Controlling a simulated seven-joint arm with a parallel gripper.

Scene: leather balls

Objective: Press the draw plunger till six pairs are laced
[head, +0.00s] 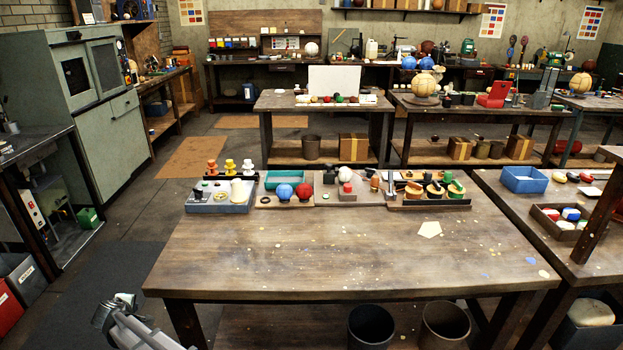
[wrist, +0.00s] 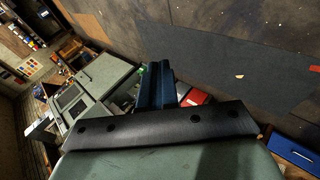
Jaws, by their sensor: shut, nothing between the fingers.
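In the head view a row of small stations stands along the back of the near wooden table (head: 300,255). A grey board (head: 327,195) in the middle of the row carries a small red-topped piece (head: 347,187), a white ball and dark upright parts. I cannot tell which part is the draw plunger, and no laced pairs can be made out. My gripper (wrist: 157,72) shows in the wrist view with its dark blue fingers shut and empty, away from the table's stations. Part of my arm shows at the head view's lower left.
A pale pentagon patch (head: 429,229) and scattered flecks lie on the table, whose front is mostly clear. Two bins stand below.

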